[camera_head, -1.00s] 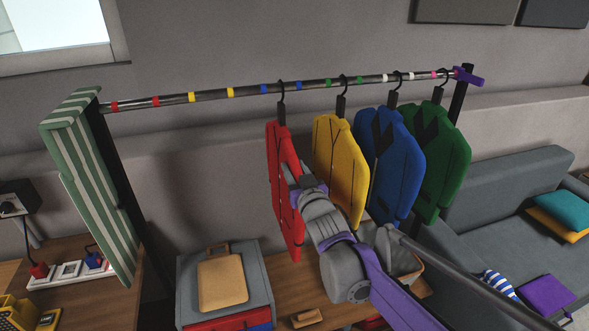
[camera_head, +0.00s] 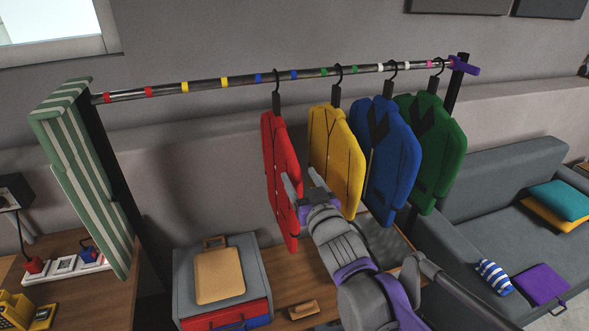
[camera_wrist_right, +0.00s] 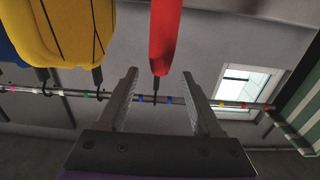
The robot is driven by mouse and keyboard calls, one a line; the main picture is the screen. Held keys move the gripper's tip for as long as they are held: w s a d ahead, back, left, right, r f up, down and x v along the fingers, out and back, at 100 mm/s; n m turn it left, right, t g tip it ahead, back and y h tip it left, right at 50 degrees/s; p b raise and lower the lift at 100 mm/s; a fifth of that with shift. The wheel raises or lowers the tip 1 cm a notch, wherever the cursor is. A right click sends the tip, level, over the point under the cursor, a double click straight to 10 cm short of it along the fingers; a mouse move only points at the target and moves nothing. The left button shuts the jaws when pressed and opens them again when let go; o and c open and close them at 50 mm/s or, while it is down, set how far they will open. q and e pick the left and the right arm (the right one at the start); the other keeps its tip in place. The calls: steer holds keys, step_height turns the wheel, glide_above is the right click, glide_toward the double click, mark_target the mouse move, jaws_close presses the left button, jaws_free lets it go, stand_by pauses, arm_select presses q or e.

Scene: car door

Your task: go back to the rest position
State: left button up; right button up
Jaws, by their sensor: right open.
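My right gripper (camera_head: 310,184) is open in the head view, low in front of the red jacket (camera_head: 281,190) and the yellow jacket (camera_head: 337,155). In the right wrist view its two fingers (camera_wrist_right: 160,95) are spread with nothing held between them. The red jacket (camera_wrist_right: 164,35) hangs beyond and above the gap, and the yellow jacket (camera_wrist_right: 70,30) is to its left. Both hang from the metal rail (camera_head: 225,82). I cannot tell whether a finger touches the red jacket. My left gripper is not in view.
The blue jacket (camera_head: 390,160) and green jacket (camera_head: 432,150) hang further right. A striped green cloth (camera_head: 85,180) is at the rack's left end. Below are a suitcase (camera_head: 255,275) and a wooden table (camera_head: 285,265). A grey sofa (camera_head: 480,205) stands right.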

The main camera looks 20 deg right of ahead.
steer(key=shift+s+d, duration=0.1)
steer(key=shift+s, duration=1.15)
steer(key=g+h, duration=0.1)
steer(key=g, duration=0.2)
glide_toward(289, 203)
steer(key=s+d+r, duration=0.2)
steer(key=d+r, duration=0.1)
steer(key=s+a+f+g, duration=0.1)
steer(key=s+f+g, duration=0.8)
steer(key=s+f, duration=1)
steer(key=shift+s+f+g, duration=0.2)
steer(key=shift+s+g, duration=0.1)
steer(key=shift+s, duration=0.5)
steer(key=shift+w, duration=0.1)
steer(key=w+r+t+b, duration=0.1)
steer(key=w+r+t, duration=0.2)
steer(key=w, duration=0.9)
steer(key=w+r+t+b, duration=0.1)
steer(key=w+r+t, duration=0.2)
steer(key=w, duration=0.9)
steer(key=w+r+t+y+b, duration=0.1)
steer(key=w+t, duration=0.5)
steer(key=w, duration=0.6)
steer(key=shift+a+r+t+b, duration=0.15)
steer(key=shift+r+b, duration=0.1)
steer(key=shift+r, duration=0.45)
steer(key=shift+a+r+t+b, duration=0.15)
steer(key=shift+r+b, duration=0.1)
steer(key=shift+r, duration=0.45)
